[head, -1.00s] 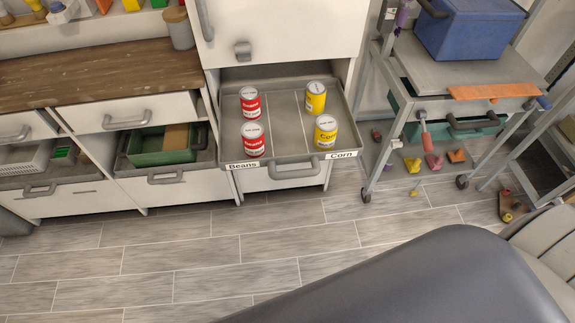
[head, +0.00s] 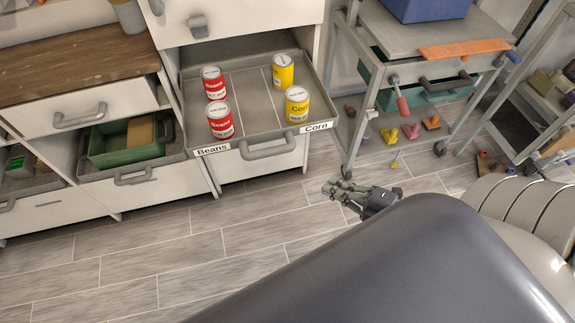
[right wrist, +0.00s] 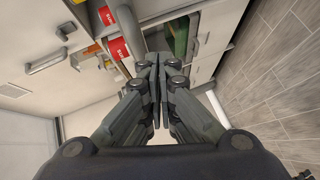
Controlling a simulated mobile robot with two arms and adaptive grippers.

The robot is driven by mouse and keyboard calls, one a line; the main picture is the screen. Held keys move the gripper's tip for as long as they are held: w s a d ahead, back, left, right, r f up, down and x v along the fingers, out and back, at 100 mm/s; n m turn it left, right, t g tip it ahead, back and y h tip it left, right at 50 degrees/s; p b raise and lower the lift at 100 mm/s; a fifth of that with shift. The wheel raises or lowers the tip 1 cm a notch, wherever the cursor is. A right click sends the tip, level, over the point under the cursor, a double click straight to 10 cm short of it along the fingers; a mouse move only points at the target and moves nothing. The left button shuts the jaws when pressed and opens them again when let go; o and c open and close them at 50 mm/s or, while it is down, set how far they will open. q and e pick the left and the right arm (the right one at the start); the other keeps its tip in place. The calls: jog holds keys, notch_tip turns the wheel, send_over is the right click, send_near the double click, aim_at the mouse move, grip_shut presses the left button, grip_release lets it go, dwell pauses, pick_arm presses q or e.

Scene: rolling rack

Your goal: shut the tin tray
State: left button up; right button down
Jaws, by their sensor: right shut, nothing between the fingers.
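The tin tray (head: 252,122) is pulled out of the white cabinet in the head view. It has a grey handle (head: 268,149) on its front and labels reading Beans and Corn. Two red cans (head: 219,120) stand upright on its left side and two yellow cans (head: 297,106) on its right. My right gripper (head: 334,188) is shut and empty, in front of the tray, lower and to the right of its handle, apart from it. In the right wrist view its fingers (right wrist: 157,75) are together, with a red can (right wrist: 118,48) behind them. My left gripper is not in view.
A grey rolling rack (head: 400,80) with a blue box (head: 425,8) stands right of the cabinet. An open drawer with a green bin (head: 125,143) is on the left. An orange strip (head: 462,49) overhangs the rack's top. The floor in front is clear.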

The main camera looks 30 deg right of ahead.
notch_tip(320, 180, up, 4)
jog(key=a+f+n+y, duration=0.1)
jog(key=a+n+y, duration=0.1)
jog(key=a, duration=0.1)
send_near(269, 156)
jog(key=w+a, duration=0.2)
jog(key=a, duration=0.1)
jog(key=shift+w+d+f, duration=0.15)
jog(key=shift+w, duration=0.25)
jog(key=shift+w+d+f, duration=0.1)
jog(key=shift+w+d, duration=0.05)
jog(key=shift+w, duration=0.25)
